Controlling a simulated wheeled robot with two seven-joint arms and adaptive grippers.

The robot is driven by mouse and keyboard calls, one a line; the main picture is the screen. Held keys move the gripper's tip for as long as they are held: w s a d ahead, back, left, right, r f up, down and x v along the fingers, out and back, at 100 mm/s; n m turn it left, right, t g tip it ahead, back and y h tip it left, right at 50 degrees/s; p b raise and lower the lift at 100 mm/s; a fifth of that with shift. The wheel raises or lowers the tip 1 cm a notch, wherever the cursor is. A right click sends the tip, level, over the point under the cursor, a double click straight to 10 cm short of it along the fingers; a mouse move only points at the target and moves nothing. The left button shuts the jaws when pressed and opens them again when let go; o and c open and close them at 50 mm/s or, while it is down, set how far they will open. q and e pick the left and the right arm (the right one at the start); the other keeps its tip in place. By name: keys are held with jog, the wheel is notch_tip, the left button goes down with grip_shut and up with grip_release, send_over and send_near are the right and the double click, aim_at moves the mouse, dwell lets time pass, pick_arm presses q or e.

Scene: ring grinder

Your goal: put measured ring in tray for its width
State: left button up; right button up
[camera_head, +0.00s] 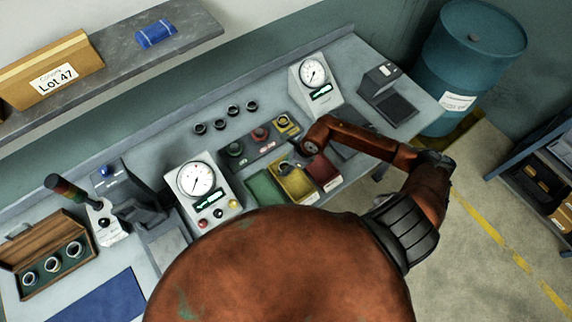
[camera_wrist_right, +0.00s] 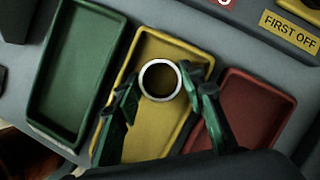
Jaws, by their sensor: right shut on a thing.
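My right gripper (camera_wrist_right: 160,100) is shut on a dark ring with a bright rim (camera_wrist_right: 160,80), which it holds over the yellow tray (camera_wrist_right: 150,143). The ring's height above the tray floor is hard to tell. In the head view the right gripper (camera_head: 292,168) is small and partly hidden by my arm, at the yellow tray (camera_head: 297,190). The green tray (camera_head: 266,192) is left of it and the red tray (camera_head: 322,172) right of it. Both look empty in the wrist view, at the green tray (camera_wrist_right: 75,75) and the red tray (camera_wrist_right: 250,105). My left gripper is not in view.
Several dark rings (camera_head: 226,117) lie at the bench's back. Dial gauges stand left (camera_head: 195,182) and back right (camera_head: 313,72). A wooden case (camera_head: 45,258) holds rings at far left. A block with coloured ring seats (camera_head: 262,137) stands behind the trays.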

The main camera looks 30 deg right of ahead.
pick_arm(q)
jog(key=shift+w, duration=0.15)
pick_arm(e)
jog(key=shift+f, duration=0.1)
jog(key=shift+f, duration=0.1)
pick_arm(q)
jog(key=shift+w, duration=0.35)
pick_arm(e)
jog(key=o, duration=1.1)
jog(key=shift+c, duration=0.2)
jog(key=shift+r, duration=0.25)
pick_arm(q)
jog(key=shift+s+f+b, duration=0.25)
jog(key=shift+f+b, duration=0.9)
jog(key=shift+b, duration=0.1)
pick_arm(e)
jog(key=v, duration=1.1)
jog(key=shift+s+r, duration=0.2)
jog(key=shift+r, duration=0.1)
jog(key=shift+d, duration=0.15)
